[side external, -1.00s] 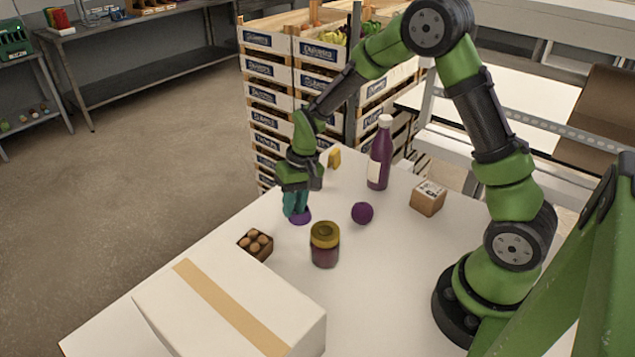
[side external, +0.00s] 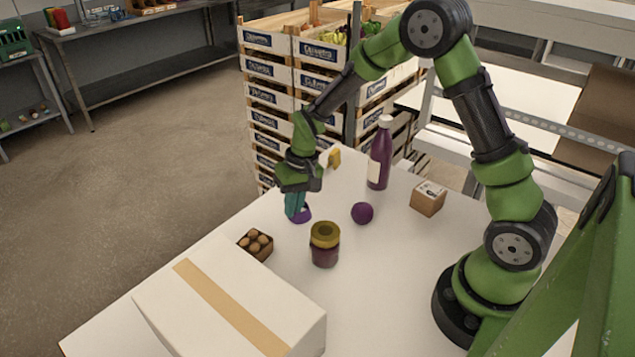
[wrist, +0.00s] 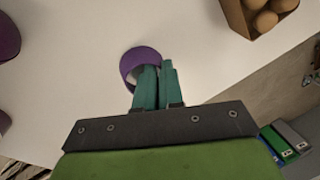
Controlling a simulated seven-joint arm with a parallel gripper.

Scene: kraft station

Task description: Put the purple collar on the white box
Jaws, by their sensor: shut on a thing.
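The purple collar (side external: 304,215) is a short open ring at the far left edge of the white table, and it also shows in the wrist view (wrist: 129,65). My gripper (side external: 296,213) points down over it. In the wrist view my gripper's teal fingers (wrist: 159,75) are shut on the collar's wall, one finger overlapping its opening. The collar looks tilted; whether it still touches the table is hard to tell. The white box (side external: 240,300), with a tan tape strip, lies closed at the table's near left, apart from the collar.
A purple ball (side external: 362,213), a purple bottle (side external: 381,165) and a small cardboard box (side external: 428,199) stand further right. The box top is clear.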

